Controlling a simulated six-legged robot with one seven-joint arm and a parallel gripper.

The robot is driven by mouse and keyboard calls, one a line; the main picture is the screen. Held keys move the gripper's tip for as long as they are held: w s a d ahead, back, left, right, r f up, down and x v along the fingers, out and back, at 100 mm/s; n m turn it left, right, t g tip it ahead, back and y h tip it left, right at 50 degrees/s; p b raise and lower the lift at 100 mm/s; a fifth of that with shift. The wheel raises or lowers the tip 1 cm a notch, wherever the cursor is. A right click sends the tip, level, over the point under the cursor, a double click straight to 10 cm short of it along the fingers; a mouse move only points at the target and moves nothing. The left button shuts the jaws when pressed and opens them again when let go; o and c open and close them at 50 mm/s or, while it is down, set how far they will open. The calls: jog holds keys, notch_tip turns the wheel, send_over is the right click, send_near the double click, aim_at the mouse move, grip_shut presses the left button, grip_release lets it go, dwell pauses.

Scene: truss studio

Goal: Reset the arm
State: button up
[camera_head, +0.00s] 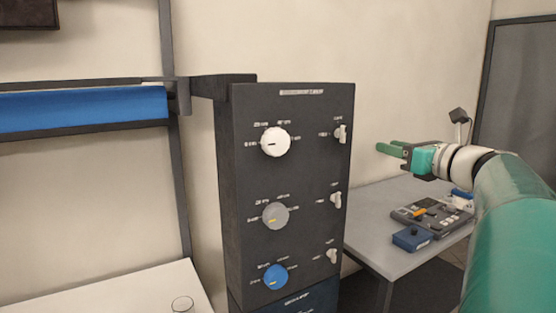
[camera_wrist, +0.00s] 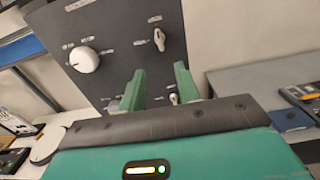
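My gripper (camera_head: 390,149) is at the right in the head view, on the end of my teal and white arm. It is raised above the grey table and to the right of the dark control panel (camera_head: 310,150). In the wrist view its two green fingers (camera_wrist: 158,84) stand apart with nothing between them. The panel (camera_wrist: 112,18) shows behind the fingers, and they do not appear to touch it. The panel has a white knob (camera_head: 275,142), a grey knob (camera_head: 275,215) and a blue knob (camera_head: 275,277), with a small white switch beside each.
A grey table (camera_head: 385,215) stands right of the panel, with a device (camera_head: 432,215) and a blue box (camera_head: 411,238) on it. A blue roll (camera_head: 80,105) hangs on a rail at the left. A white table (camera_head: 110,292) is at the lower left.

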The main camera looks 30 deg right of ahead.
jog(key=w+a+f+n+g+y, duration=0.1)
jog(key=a+f+n+g, duration=0.1)
jog(key=a+f+n, duration=0.45)
jog(key=a+f+n+g+y, duration=0.2)
jog(key=a+f+n+g, duration=0.1)
jog(key=a, duration=0.6)
jog(key=w+a+f+n+g+y, duration=0.1)
jog(key=a+f+n+g, duration=0.1)
jog(key=a+f+n, duration=0.45)
jog(key=s+a+f+n+g+h, duration=0.4)
jog(key=s+a+f+n, duration=0.8)
jog(key=n, duration=0.7)
jog(key=a+f+g, duration=0.1)
jog(key=a+f, duration=0.1)
jog(key=a, duration=0.1)
jog(key=shift+s+n+h, duration=0.15)
jog(key=shift+n+h, duration=0.15)
jog(key=shift+n, duration=0.1)
